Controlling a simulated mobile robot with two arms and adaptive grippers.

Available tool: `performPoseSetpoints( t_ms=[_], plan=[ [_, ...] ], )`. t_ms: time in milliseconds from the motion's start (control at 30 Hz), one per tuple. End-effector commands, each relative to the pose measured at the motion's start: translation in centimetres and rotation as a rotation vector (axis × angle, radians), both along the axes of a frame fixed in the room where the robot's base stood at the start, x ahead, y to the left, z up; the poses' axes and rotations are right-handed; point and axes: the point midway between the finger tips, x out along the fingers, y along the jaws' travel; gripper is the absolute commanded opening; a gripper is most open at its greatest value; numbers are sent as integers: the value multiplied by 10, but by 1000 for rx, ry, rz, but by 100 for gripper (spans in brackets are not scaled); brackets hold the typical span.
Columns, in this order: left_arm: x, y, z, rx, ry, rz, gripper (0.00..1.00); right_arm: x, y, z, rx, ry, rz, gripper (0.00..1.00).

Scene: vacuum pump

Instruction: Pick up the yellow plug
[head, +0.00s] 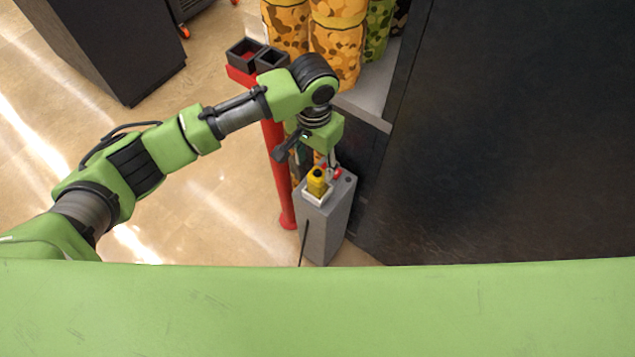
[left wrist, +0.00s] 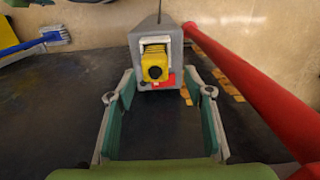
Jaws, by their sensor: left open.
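The yellow plug (head: 317,181) has a dark round end and sits in a white socket frame on top of a grey box-shaped post (head: 327,218). In the left wrist view the plug (left wrist: 155,63) is ahead, between and beyond the fingertips, apart from them. My left gripper (left wrist: 160,98) is open and empty, with one finger on each side of the view. In the head view my left gripper (head: 325,158) is just above and behind the plug, partly hidden by its wrist. My right gripper is not in view.
A red post (head: 278,170) with dark bins (head: 246,52) on top stands just left of the grey post; it also crosses the left wrist view (left wrist: 250,85). A large dark panel (head: 510,130) fills the right.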

Motion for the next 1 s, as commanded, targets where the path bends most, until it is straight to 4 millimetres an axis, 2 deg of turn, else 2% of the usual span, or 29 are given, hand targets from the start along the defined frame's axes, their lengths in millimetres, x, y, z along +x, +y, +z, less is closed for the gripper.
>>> performPoseSetpoints(
  t_ms=[400, 667, 700, 833, 867, 1000],
  plan=[
    [-5, -7, -50, 0, 1, -1, 47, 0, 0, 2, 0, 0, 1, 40],
    [-4, -7, -53, -1, 0, -2, 47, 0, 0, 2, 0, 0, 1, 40],
    [-4, -7, -53, -1, 0, -2, 42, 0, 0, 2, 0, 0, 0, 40],
    [-4, -7, -53, -1, 0, -2, 8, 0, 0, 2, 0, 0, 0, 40],
    [-4, -7, -53, -1, 0, -2, 4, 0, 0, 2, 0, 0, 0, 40],
    [-4, -7, -52, -1, 0, -2, 4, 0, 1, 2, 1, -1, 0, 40]
  ],
)
